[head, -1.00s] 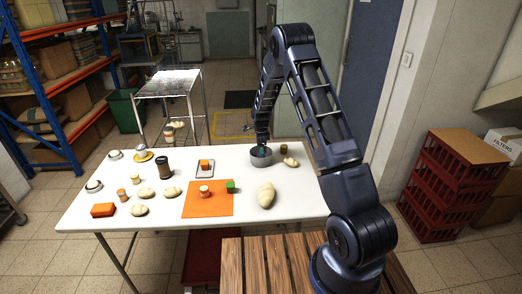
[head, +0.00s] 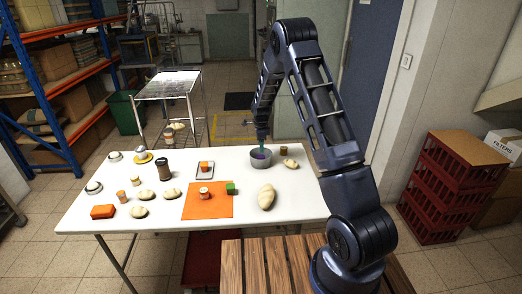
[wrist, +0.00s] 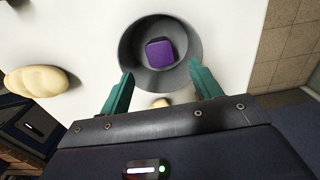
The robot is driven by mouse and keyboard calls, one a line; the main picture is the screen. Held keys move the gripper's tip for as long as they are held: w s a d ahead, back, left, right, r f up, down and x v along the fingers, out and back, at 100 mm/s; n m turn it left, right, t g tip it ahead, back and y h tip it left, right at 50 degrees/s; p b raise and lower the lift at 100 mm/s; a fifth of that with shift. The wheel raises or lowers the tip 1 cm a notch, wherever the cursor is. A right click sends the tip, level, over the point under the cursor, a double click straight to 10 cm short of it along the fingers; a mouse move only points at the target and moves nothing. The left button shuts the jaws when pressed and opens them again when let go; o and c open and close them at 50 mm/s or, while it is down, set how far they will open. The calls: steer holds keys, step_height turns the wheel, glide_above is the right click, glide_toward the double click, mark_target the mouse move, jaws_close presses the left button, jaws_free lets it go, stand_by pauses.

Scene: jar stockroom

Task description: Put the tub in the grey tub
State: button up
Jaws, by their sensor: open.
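The grey tub (head: 261,164) is a round, open container near the far right part of the white table; it also shows in the wrist view (wrist: 127,52). A small purple tub (wrist: 160,53) with a square top lies inside it, and a bit of purple shows in the head view (head: 261,154). My gripper (wrist: 162,72) is open and empty, with its green fingers apart. In the head view my gripper (head: 262,138) is above the grey tub, clear of the purple tub.
A small brown jar (head: 284,149) and a pale lump (head: 290,163) stand right of the grey tub. A larger pale loaf (head: 266,197) lies in front. An orange mat (head: 207,211) and several jars and lumps fill the left. A metal trolley (head: 168,83) stands behind.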

steer(key=shift+r, duration=1.55)
step_height(320, 180, up, 16)
steer(key=n+t, duration=0.1)
steer(key=n, duration=0.3)
glide_above(261, 156)
steer(key=s+d, duration=0.6)
steer(key=s, duration=0.2)
steer(key=s+d+r+n+t, duration=0.1)
steer(key=s+d+r+n, duration=0.35)
steer(key=s+r, duration=0.55)
steer(key=s+d+r+n+t, duration=0.1)
steer(key=s+d+r+n, duration=0.1)
steer(key=s, duration=0.8)
steer(key=s+d+r+n, duration=0.2)
steer(key=s+d+n, duration=0.1)
steer(key=s, duration=0.7)
steer(key=s+d+r+n+t, duration=0.1)
steer(key=s+n, duration=0.3)
steer(key=s, duration=0.6)
steer(key=shift+s+d+r+t, duration=0.2)
steer(key=shift+d+r+t, duration=0.1)
steer(key=shift+d+r, duration=0.45)
steer(key=shift+a+n, duration=0.1)
steer(key=shift+n, duration=0.15)
